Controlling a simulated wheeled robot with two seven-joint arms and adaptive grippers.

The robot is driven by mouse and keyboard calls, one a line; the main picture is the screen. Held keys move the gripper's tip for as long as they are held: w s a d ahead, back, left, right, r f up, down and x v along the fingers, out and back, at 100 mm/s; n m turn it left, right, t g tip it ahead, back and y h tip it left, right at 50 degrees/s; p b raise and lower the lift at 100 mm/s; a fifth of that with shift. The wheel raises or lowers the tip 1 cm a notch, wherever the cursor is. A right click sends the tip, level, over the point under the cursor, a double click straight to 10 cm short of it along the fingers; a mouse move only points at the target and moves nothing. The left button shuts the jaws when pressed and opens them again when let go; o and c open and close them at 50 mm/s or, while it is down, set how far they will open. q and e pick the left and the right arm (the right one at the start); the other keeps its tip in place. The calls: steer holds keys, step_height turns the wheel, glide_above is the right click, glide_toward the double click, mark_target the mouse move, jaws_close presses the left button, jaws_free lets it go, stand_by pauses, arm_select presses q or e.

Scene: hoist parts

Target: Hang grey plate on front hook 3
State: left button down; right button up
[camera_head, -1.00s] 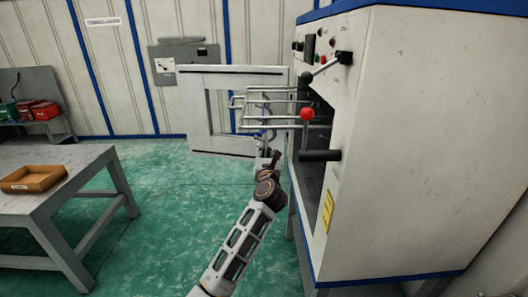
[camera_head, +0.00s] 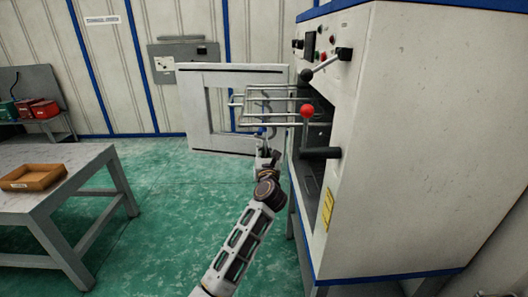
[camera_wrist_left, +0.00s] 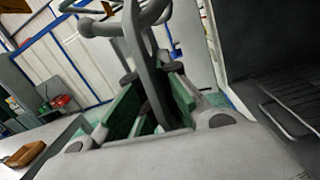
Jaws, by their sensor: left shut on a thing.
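My left gripper (camera_head: 266,150) is shut on a slim grey piece (camera_head: 268,122), which I take as the grey plate seen nearly edge-on. In the left wrist view the grey piece (camera_wrist_left: 148,75) stands up from between the green-padded fingers (camera_wrist_left: 150,118), and its top runs out of the frame. The metal wire rack (camera_head: 280,88) with its rods sticks out of the machine's opening, around and just above the gripper. Which rod is front hook 3 cannot be told, nor whether the plate touches one. My right gripper is not in view.
The white machine (camera_head: 420,150) fills the right side, with a red-knobbed lever (camera_head: 306,111) and a black handle (camera_head: 320,153) near the rack. Its open door (camera_head: 195,105) stands behind. A table (camera_head: 75,165) with an orange tray (camera_head: 32,177) is at left. Green floor lies clear between.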

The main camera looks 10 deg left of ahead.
arm_select(q)
steer(key=shift+r, duration=0.2)
steer(key=c, duration=1.6)
jaws_free()
steer(key=shift+s, duration=0.15)
steer(key=shift+o, duration=0.2)
steer(key=shift+f, duration=0.1)
steer(key=shift+f, duration=0.2)
steer(key=shift+s+d, duration=0.1)
steer(key=shift+s, duration=0.05)
steer(key=v, duration=0.7)
steer(key=shift+s+r, duration=0.15)
steer(key=shift+s, duration=0.15)
steer(key=shift+d, duration=0.15)
